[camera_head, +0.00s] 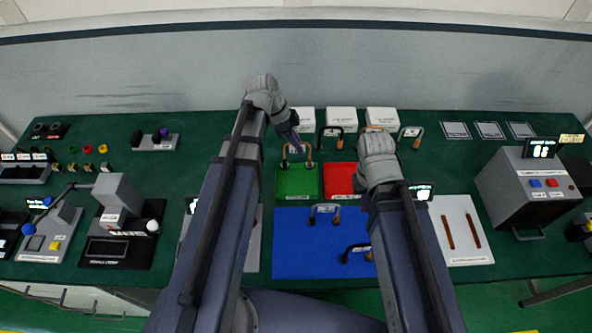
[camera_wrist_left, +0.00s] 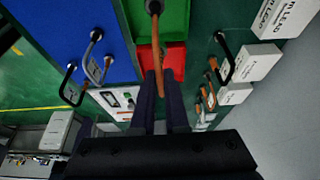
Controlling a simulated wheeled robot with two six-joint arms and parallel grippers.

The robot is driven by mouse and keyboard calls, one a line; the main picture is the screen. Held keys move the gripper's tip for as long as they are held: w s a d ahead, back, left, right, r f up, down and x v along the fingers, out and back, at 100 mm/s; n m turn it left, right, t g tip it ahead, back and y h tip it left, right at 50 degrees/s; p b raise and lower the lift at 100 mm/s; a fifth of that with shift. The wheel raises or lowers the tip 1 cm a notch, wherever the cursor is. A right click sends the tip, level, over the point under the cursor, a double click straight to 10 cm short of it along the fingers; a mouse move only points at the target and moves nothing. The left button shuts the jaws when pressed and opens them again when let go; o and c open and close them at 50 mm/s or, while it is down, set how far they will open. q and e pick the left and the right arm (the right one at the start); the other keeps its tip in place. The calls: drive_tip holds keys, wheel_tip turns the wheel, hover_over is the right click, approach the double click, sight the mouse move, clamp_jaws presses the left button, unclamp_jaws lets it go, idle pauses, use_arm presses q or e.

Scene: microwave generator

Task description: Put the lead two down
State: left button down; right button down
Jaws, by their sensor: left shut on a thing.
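My left gripper (camera_head: 292,146) is over the green mat (camera_head: 284,190). In the left wrist view its fingers (camera_wrist_left: 162,100) are closed around an orange-brown lead (camera_wrist_left: 158,50) with a black end. This lead also shows in the head view (camera_head: 297,147) as an arch above the green mat; I cannot tell whether its ends touch the mat. I cannot read which lead is number two. My right gripper (camera_head: 377,148) is beside the red mat (camera_head: 340,184); its fingers are hidden.
The blue mat (camera_head: 290,250) holds two more leads (camera_head: 325,214) (camera_head: 357,252). White labelled boxes (camera_head: 342,118) stand behind, with leads (camera_head: 330,137) (camera_head: 411,135) before them. A grey device (camera_head: 530,185) with a display stands right; a black-based machine (camera_head: 118,225) stands left.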

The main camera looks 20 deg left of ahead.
use_arm(q)
wheel_tip(320, 180, down, 9)
drive_tip(key=b, duration=0.8)
drive_tip(key=shift+f, duration=0.1)
drive_tip(key=shift+f+b, duration=0.15)
drive_tip(key=shift+b, duration=0.2)
drive_tip(key=c, duration=0.9)
unclamp_jaws()
